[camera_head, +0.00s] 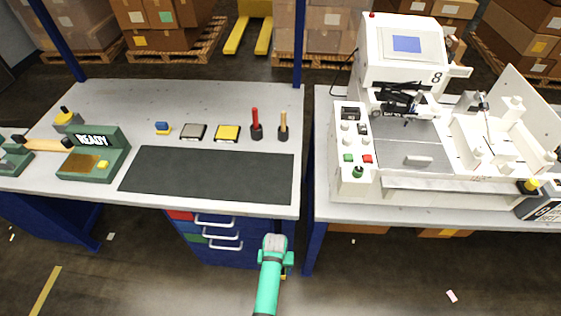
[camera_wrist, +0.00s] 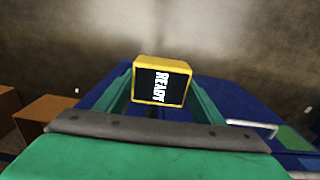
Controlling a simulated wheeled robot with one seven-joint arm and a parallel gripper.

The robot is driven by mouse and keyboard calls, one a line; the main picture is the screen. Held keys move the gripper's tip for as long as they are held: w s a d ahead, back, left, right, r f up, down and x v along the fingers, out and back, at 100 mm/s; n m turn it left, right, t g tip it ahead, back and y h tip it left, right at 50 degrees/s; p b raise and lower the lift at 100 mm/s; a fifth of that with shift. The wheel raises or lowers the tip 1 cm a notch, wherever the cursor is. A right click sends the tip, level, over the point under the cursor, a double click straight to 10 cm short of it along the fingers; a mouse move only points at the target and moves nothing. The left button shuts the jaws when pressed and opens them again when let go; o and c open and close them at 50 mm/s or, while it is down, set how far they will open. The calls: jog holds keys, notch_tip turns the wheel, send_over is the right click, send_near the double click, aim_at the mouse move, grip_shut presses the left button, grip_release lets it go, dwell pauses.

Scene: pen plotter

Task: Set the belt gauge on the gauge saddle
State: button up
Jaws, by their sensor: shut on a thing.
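The lettering is turned sideways. In the head view my teal arm reaches in at the bottom, in front of the drawers and below the tabletop. Its fingers are hidden there; a small yellow bit shows beside it. I cannot tell for certain which part is the gauge saddle. The white plotter (camera_head: 433,170) stands on the right bench, with a grey bed, a carriage and several white fittings.
A green stand marked READY (camera_head: 95,155) is on the left bench (camera_head: 200,95). A black mat (camera_head: 210,173), small blocks and two upright-handled tools stand there. A drawer unit (camera_head: 225,238) hangs under its front edge. A gap separates the benches.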

jog(key=shift+s+d+f+n, duration=0.15)
jog(key=shift+s+d+f, duration=0.3)
jog(key=shift+f, duration=0.15)
jog(key=shift+s+d+f+n, duration=0.15)
jog(key=shift+s+d+f, duration=0.15)
jog(key=shift+d+f, duration=0.2)
jog(key=shift+w+d, duration=0.15)
jog(key=shift+d, duration=0.1)
dwell(0.3)
